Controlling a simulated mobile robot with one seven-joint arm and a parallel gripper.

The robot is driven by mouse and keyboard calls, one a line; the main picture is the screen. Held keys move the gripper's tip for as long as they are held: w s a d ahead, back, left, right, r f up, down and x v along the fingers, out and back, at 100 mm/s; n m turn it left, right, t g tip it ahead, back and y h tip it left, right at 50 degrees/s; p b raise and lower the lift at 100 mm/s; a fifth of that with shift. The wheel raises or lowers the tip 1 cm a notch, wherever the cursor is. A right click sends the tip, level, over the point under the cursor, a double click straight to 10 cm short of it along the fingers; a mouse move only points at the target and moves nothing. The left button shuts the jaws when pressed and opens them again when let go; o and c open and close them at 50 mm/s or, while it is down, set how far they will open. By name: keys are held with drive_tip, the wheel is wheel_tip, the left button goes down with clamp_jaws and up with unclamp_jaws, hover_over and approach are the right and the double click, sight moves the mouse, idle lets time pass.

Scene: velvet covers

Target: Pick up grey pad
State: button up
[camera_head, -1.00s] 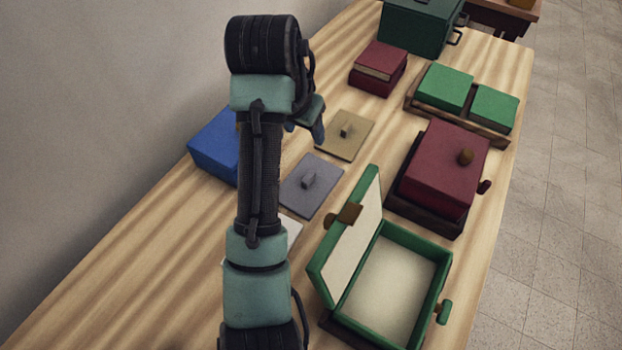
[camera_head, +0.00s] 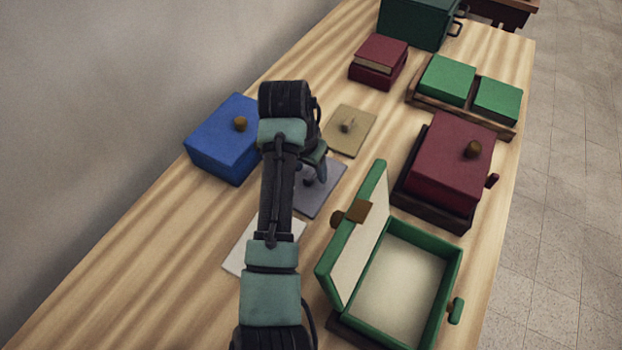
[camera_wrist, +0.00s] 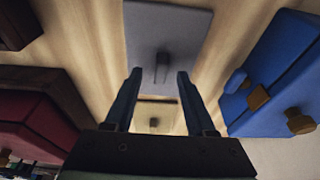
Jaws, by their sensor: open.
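The grey pad (camera_head: 325,190) is a flat square plate with a small upright knob, lying on the wooden table. In the head view my arm partly covers it. In the wrist view the grey pad (camera_wrist: 190,35) and its knob (camera_wrist: 162,60) show beyond my fingertips. My gripper (camera_wrist: 157,73) is open and empty, with its two blue fingers spread and the knob seen between their tips. In the head view my gripper (camera_head: 315,172) is over the pad; the exact height above it I cannot tell.
A tan pad (camera_head: 358,120) lies behind the grey one, a white pad (camera_head: 245,250) in front. A blue box (camera_head: 215,145) stands left. An open green box (camera_head: 400,285) and a maroon box (camera_head: 450,165) stand right. Bare table lies at front left.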

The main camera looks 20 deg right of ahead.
drive_tip(key=shift+x, duration=0.8)
clamp_jaws()
drive_tip(key=shift+r, duration=0.1)
